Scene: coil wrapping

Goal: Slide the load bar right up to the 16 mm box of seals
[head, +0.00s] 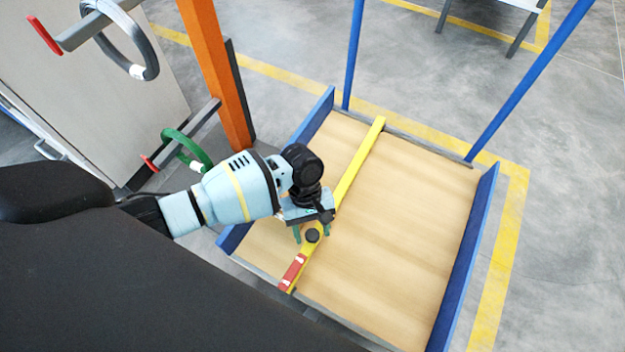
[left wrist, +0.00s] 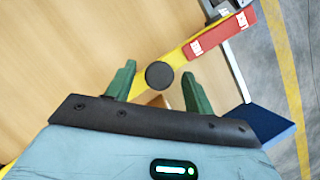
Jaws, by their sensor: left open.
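The yellow load bar (head: 358,165) lies across the wooden bed of a blue-sided cart, with a red, white-labelled section (head: 293,271) at its near end. A round black knob (head: 312,236) stands on the bar near that end; the knob also shows in the left wrist view (left wrist: 159,75). My left gripper (head: 311,233) is over the bar at the knob. Its green fingers are open, one on each side of the knob, with gaps showing. No box of seals can be made out clearly; a small brown patch (left wrist: 157,101) shows behind the knob, partly hidden by my gripper. My right gripper is not in view.
The cart bed (head: 400,230) is bare right of the bar. Blue side walls (head: 465,260) and blue posts (head: 530,80) edge it. An orange post (head: 215,75) and a rack arm with a green coil (head: 185,148) stand at the left. A grey coil (head: 148,55) hangs higher.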

